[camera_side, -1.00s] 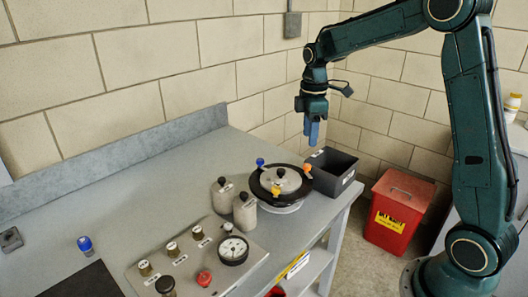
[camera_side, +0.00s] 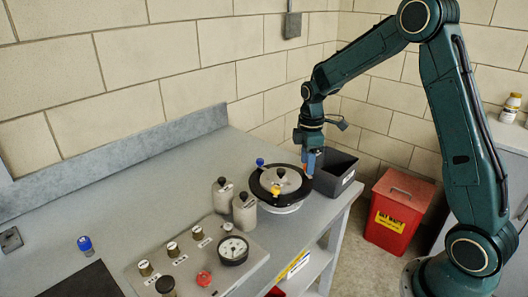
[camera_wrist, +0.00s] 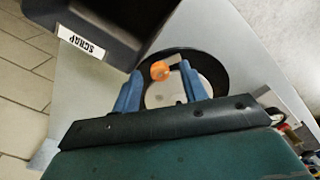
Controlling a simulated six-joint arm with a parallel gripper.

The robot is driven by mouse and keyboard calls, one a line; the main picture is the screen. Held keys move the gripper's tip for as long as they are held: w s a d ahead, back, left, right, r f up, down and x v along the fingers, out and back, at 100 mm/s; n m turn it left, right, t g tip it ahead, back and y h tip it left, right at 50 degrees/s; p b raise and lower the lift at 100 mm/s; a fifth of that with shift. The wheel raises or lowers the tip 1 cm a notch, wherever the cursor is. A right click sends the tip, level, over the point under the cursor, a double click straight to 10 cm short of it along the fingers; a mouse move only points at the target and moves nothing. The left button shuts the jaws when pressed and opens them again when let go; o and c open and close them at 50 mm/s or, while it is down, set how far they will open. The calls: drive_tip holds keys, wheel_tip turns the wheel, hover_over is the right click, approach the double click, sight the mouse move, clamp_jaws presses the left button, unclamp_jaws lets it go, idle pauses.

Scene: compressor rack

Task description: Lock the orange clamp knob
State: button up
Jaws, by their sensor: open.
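In the wrist view the orange clamp knob (camera_wrist: 160,70) sits on the black rim of the round vessel, between and just beyond my gripper's blue fingers. In the side view my gripper (camera_side: 309,170) points down at the right edge of the round vessel (camera_side: 280,181) and mostly hides the orange knob there. My gripper (camera_wrist: 158,85) is open, and its fingers stand on either side of the knob without visibly closing on it. The vessel also carries a blue knob (camera_side: 260,162) at the back left and a yellow knob (camera_side: 276,191) at the front.
A dark scrap bin (camera_side: 336,172) stands right beside the vessel, close to my gripper. Two grey canisters (camera_side: 244,210) stand left of the vessel. A panel (camera_side: 194,262) with a gauge and knobs lies in front. A red waste bin (camera_side: 399,219) stands on the floor.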

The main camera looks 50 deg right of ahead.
clamp_jaws()
drive_tip(key=shift+m, duration=0.4)
drive_tip(key=m, duration=0.8)
drive_tip(key=shift+m, duration=0.4)
drive_tip(key=m, duration=0.4)
drive_tip(key=shift+m, duration=2.2)
